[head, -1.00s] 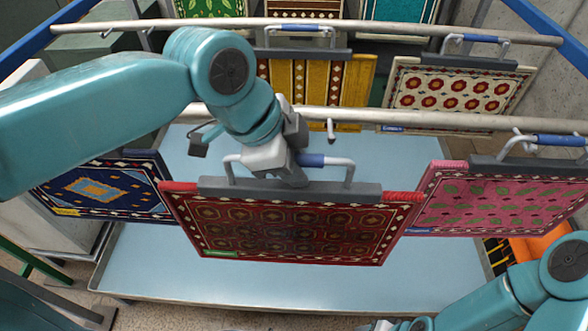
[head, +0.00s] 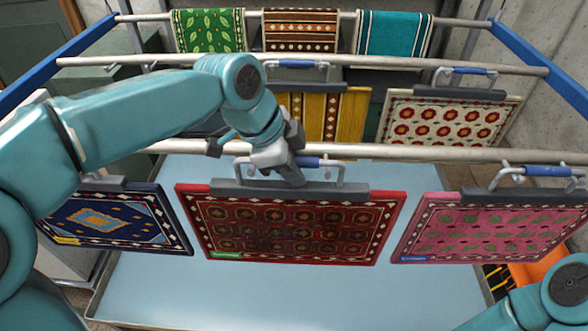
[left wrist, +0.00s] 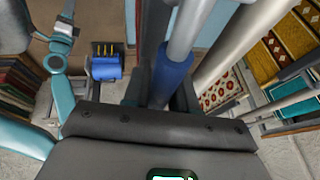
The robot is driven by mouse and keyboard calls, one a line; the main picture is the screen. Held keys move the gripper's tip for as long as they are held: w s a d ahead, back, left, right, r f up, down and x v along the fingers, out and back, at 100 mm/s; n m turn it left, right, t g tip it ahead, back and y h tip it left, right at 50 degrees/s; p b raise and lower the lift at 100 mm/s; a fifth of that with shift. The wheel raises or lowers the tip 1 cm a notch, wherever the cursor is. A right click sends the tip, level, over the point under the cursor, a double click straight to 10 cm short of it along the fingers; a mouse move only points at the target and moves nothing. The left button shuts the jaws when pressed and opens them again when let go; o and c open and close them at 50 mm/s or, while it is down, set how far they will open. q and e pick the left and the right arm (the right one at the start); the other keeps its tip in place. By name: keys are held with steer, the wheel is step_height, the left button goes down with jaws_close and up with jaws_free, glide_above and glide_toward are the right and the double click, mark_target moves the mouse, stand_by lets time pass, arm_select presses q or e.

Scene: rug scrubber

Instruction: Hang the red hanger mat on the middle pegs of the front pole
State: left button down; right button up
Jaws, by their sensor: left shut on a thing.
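The red hanger mat (head: 290,232) hangs nearly level in the head view, its dark bar (head: 235,188) along its top edge. My left gripper (head: 290,170) is shut on the hanger's blue grip (head: 310,162), which also shows in the left wrist view (left wrist: 172,78). The front pole (head: 420,153) runs just behind and above the hanger handle. The middle pegs are hidden behind the gripper and handle, and I cannot tell whether the hanger touches them. My right arm shows at the lower right, its gripper outside the head view. Part of that arm may show in the left wrist view, unclear.
A blue mat (head: 105,220) hangs left of the red one, and a pink mat (head: 490,230) right of it, close to its edge. Yellow (head: 350,112) and cream (head: 450,122) mats hang on the pole behind. A pale blue tray (head: 290,290) lies below.

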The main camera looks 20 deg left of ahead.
arm_select(q)
steer(key=shift+w+a+f+b, duration=0.2)
steer(key=shift+w+f+b, duration=0.2)
steer(key=shift+w+f, duration=0.25)
steer(key=shift+w+a+f+b, duration=0.15)
steer(key=shift+w+f+b, duration=0.2)
steer(key=shift+w+f, duration=0.25)
steer(key=shift+s, duration=0.1)
steer(key=c, duration=1.1)
jaws_free()
steer(key=shift+o, duration=1.4)
steer(key=shift+s, duration=0.1)
